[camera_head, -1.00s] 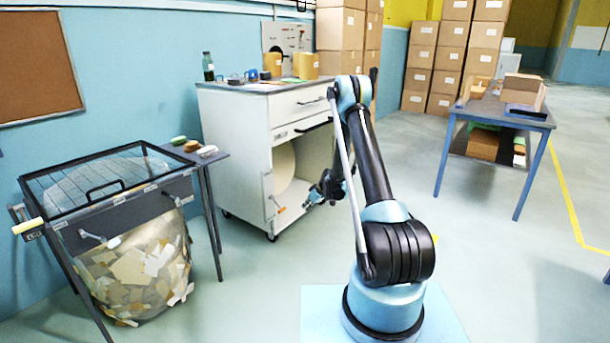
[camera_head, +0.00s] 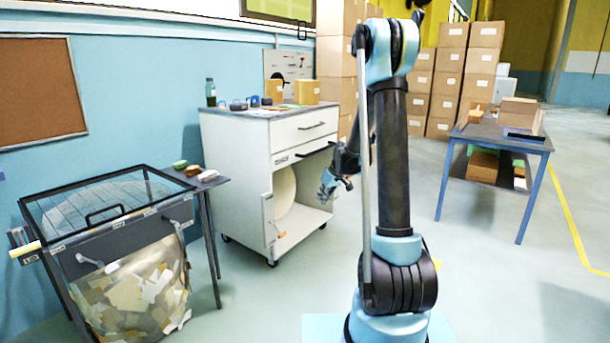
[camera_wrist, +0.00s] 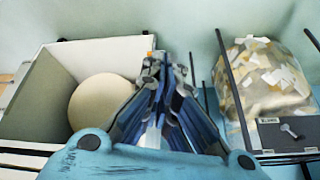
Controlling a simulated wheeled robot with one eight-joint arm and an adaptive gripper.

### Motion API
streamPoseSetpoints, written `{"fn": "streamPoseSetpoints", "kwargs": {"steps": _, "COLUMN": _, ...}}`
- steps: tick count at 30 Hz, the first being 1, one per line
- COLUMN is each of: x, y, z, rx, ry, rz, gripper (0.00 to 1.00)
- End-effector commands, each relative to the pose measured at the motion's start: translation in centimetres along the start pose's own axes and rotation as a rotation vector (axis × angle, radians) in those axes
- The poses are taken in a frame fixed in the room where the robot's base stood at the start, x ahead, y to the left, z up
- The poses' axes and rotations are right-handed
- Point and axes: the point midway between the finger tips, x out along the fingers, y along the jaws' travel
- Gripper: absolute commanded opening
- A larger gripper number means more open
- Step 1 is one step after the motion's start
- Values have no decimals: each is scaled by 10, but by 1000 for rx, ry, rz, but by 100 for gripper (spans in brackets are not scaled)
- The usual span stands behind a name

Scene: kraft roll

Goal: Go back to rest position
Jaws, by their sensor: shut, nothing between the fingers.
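My gripper (camera_head: 328,187) hangs in front of the white cabinet's open lower bay, left of my raised arm. It is small in the head view. In the wrist view my gripper (camera_wrist: 160,75) has its fingers together with nothing between them. A large pale kraft roll (camera_head: 285,190) stands inside the cabinet's lower bay; it also shows in the wrist view (camera_wrist: 100,102). The white cabinet (camera_head: 235,165) has its lower door open. My gripper is apart from both the roll and the cabinet.
A wire-topped bin stand (camera_head: 108,222) with a clear bag of paper scraps (camera_head: 130,295) stands at the left. A blue-legged table (camera_head: 500,140) stands at the right, with stacked cartons (camera_head: 450,80) behind.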

Motion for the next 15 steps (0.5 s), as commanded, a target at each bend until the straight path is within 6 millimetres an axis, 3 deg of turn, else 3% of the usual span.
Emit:
{"fn": "streamPoseSetpoints", "kwargs": {"steps": 3, "x": -31, "y": -11, "z": 14, "rx": 32, "ry": -16, "rz": 12, "gripper": 0}}
{"fn": "streamPoseSetpoints", "kwargs": {"steps": 15, "x": -116, "y": -48, "z": 71, "rx": 143, "ry": -66, "rz": 55, "gripper": 0}}
